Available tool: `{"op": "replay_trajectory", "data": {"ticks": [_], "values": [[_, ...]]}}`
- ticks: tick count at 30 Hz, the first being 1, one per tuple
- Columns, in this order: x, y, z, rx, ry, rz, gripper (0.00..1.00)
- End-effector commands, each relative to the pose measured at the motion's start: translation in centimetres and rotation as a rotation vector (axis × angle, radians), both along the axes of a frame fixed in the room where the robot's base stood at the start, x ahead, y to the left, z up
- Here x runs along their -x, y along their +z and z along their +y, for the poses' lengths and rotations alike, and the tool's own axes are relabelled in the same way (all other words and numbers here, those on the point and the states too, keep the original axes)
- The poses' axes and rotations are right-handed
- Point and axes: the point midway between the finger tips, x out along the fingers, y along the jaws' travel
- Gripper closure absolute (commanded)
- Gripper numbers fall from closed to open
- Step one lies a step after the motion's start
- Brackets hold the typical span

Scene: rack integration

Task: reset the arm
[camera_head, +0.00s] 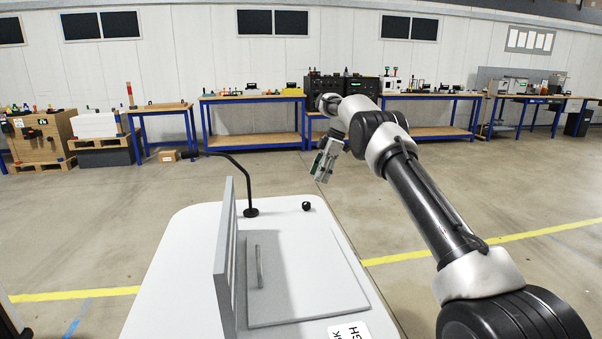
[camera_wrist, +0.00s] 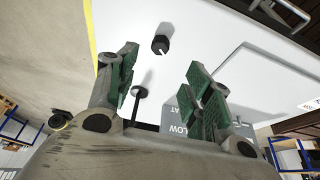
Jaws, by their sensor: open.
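My gripper (camera_head: 324,168) hangs at the end of my raised arm, beyond the far right edge of the white top of my base. In the wrist view my gripper (camera_wrist: 160,88) has its two green-padded fingers spread apart, with nothing between them. The fingers look open and empty. The arm reaches forward from the lower right of the head view and bends down at the wrist.
Workbenches (camera_head: 252,97) with blue legs and assorted equipment line the far wall. Pallets with a wooden crate (camera_head: 41,136) stand at the far left. The concrete floor (camera_head: 480,200) between is clear, crossed by yellow lines (camera_head: 540,232).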

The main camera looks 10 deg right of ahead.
Motion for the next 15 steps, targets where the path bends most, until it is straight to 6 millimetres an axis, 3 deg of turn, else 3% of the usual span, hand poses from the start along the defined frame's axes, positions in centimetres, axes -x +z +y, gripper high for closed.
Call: {"op": "replay_trajectory", "data": {"ticks": [4, 7, 10, 15], "values": [[-0.8, -0.1, -0.2, 0.009, -0.156, 0.03, 0.49], [-0.3, -2.5, -0.8, 0.037, -0.322, 0.108, 0.49], [1.5, -5.9, -1.6, 0.084, -0.494, 0.218, 0.49], [5.3, -5.9, -3.0, 0.16, -0.751, 0.324, 0.49]]}}
